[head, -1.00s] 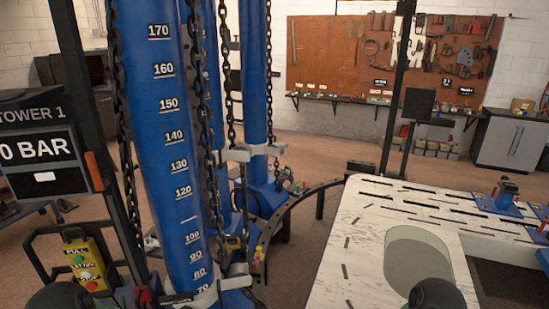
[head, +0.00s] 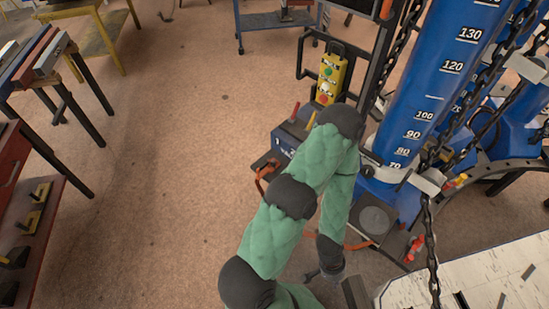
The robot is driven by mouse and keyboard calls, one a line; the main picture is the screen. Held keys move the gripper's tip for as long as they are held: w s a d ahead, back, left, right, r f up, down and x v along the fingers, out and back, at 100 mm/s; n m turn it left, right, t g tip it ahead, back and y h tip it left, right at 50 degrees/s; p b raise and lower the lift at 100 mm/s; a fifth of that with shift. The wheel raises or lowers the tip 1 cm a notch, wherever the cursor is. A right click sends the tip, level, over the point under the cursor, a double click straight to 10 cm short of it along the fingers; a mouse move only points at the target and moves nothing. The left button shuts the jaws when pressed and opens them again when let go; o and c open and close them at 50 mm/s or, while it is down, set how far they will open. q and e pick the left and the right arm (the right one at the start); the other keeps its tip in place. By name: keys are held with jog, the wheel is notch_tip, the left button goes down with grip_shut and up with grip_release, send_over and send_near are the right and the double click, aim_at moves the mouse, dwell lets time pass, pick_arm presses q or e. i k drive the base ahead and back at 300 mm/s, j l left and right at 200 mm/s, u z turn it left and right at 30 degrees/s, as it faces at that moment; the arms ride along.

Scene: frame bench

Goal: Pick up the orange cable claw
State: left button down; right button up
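My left arm in its green padded sleeve rises from the bottom, bends, and comes down to my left gripper (head: 322,274), a small dark shape low in the head view. Its fingers look spread, with nothing seen between them. An orange hooked piece (head: 263,177), which may be the orange cable claw, hangs at the left side of the blue machine base, left of my arm. It is apart from the gripper. An orange strip (head: 357,244) also shows right of my forearm; I cannot tell if they are joined. My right gripper is not in view.
A blue column (head: 432,90) with hanging chains (head: 431,250) stands on the right. A yellow button box (head: 331,80) is above the machine base. A white slotted bench top (head: 480,285) fills the lower right. Racks (head: 62,80) stand at left; the brown floor (head: 170,170) between is open.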

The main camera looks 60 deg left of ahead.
aim_at(265, 164)
jog(key=u, duration=2)
jog(key=z, duration=3.35)
jog(key=u, duration=3.35)
